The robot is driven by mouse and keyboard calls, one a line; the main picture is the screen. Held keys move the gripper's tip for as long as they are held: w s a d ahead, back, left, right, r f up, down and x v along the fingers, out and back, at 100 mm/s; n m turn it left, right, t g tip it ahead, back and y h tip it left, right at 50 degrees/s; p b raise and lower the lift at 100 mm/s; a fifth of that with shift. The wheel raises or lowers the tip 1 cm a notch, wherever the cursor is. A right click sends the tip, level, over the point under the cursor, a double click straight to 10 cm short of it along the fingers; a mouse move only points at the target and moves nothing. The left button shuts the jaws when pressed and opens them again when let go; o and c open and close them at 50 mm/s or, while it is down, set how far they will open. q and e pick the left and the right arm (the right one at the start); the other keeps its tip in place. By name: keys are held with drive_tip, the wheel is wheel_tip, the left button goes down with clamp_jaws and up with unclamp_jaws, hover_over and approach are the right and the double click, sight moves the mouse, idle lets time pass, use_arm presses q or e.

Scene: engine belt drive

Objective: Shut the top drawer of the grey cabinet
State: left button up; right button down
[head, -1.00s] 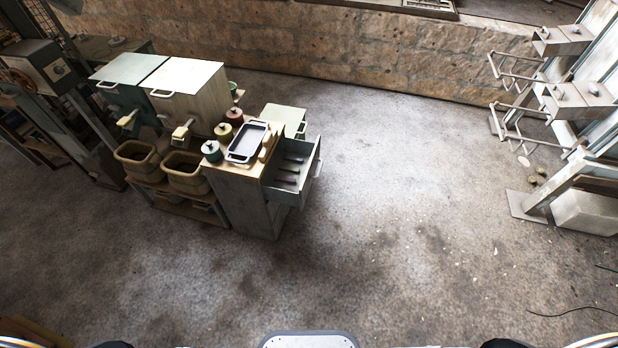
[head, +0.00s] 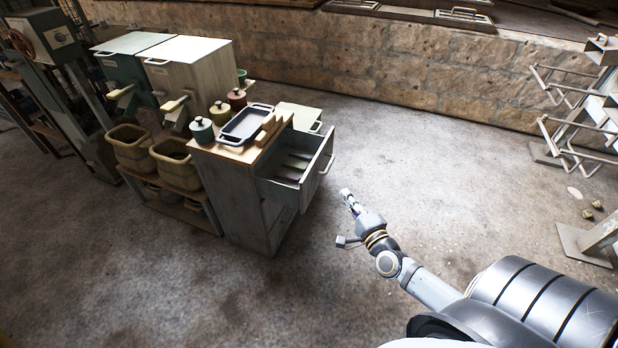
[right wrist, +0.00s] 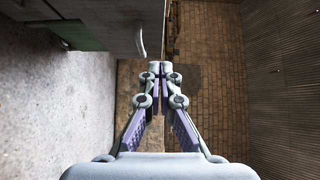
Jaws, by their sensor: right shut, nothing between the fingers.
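The grey cabinet (head: 228,200) stands left of centre in the head view, with a wooden top. Its top drawer (head: 318,178) is pulled out to the right, and dark, long items lie inside. The drawer's bar handle (head: 327,165) is on its front. My right gripper (head: 348,197) is shut and empty, to the right of the drawer front and apart from it. In the right wrist view the closed fingertips (right wrist: 160,70) are near the light handle (right wrist: 141,38) of a grey panel, likely the drawer front. My left gripper is not in view.
A tray (head: 246,124) and lidded pots (head: 202,131) stand on the cabinet top. Bins (head: 175,163) on a low shelf and tall boxes (head: 190,75) are to the left. A metal rack (head: 570,140) stands at right. The floor between is clear.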

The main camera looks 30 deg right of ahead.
drive_tip(key=b, duration=0.2)
approach(315, 163)
drive_tip(key=w+d, duration=0.3)
drive_tip(key=shift+w+a+p, duration=0.3)
drive_tip(key=shift+w+a, duration=0.75)
drive_tip(key=shift+w, duration=0.1)
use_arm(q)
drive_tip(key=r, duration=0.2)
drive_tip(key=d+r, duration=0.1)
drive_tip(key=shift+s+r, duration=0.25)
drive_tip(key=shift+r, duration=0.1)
use_arm(e)
drive_tip(key=shift+w+a, duration=0.2)
